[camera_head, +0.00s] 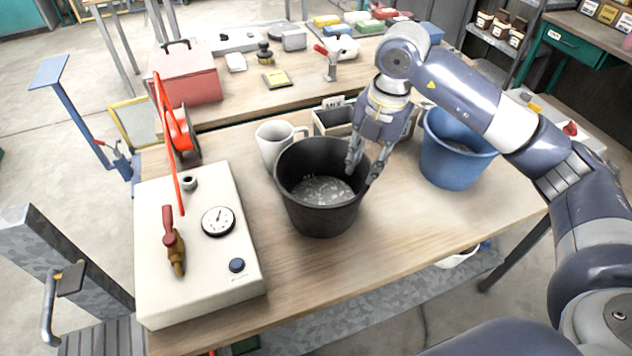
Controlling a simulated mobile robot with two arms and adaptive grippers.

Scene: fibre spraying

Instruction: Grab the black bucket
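The black bucket (318,208) stands upright on the wooden table (400,245), with grey material in its bottom. My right gripper (362,178) points down at the bucket's right rim. Its fingers are spread, one over or inside the opening and the other outside the right wall. The rim lies between them, and I cannot tell whether either finger touches it. My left gripper is not in view.
A white mug (277,143) stands close behind the bucket. A blue bucket (455,165) stands to the right. A cream machine (195,270) with a gauge and valve stands to the left. The table's front right is clear.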

